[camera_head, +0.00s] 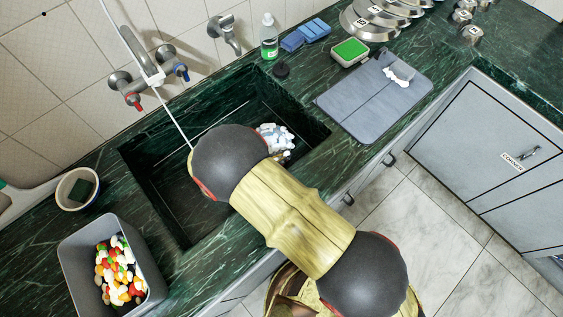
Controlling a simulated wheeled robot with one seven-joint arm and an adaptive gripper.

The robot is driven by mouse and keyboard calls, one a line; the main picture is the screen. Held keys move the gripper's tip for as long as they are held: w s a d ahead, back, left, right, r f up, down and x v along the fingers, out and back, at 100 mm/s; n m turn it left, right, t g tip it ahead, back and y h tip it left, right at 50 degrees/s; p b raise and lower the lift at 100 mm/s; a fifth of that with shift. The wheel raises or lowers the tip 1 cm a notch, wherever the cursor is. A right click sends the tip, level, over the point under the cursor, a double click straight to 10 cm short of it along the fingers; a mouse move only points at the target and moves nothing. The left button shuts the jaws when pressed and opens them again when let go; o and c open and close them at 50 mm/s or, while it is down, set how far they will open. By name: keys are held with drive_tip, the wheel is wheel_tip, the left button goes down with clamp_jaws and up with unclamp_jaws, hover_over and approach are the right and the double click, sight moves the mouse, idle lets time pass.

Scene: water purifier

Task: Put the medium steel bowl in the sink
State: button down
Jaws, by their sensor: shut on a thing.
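The sink (160,185) is a dark green marble basin set in the counter, in the middle of the head view. My own arm, gold with dark round joints, crosses over it and hides much of the basin. My gripper does not show; it seems to be behind the arm. No steel bowl shows in the visible part of the sink. Steel round ware (366,24) stands in a row on the counter at the top right, cut off by the frame edge. Whether the medium steel bowl is among it or hidden by my arm, I cannot tell.
A whitish heap (275,138) lies in the sink. A grey bin of colored pebbles (72,262) and a small round bowl (78,189) stand at left. The faucet (224,33), green bottle (268,38), sponge tray (350,52) and grey mat (372,105) surround the sink.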

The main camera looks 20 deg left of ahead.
drive_tip(key=shift+f+b, duration=0.65)
drive_tip(key=shift+f, duration=1.05)
drive_tip(key=shift+f, duration=0.2)
drive_tip(key=c, duration=2)
unclamp_jaws()
drive_tip(key=shift+o, duration=0.5)
drive_tip(key=shift+r, duration=0.2)
drive_tip(key=shift+s+a+r, duration=0.1)
drive_tip(key=shift+s+r, duration=0.05)
drive_tip(key=shift+s, duration=0.05)
drive_tip(key=p+v, duration=0.4)
drive_tip(key=v, duration=0.7)
drive_tip(key=shift+s+a, duration=0.15)
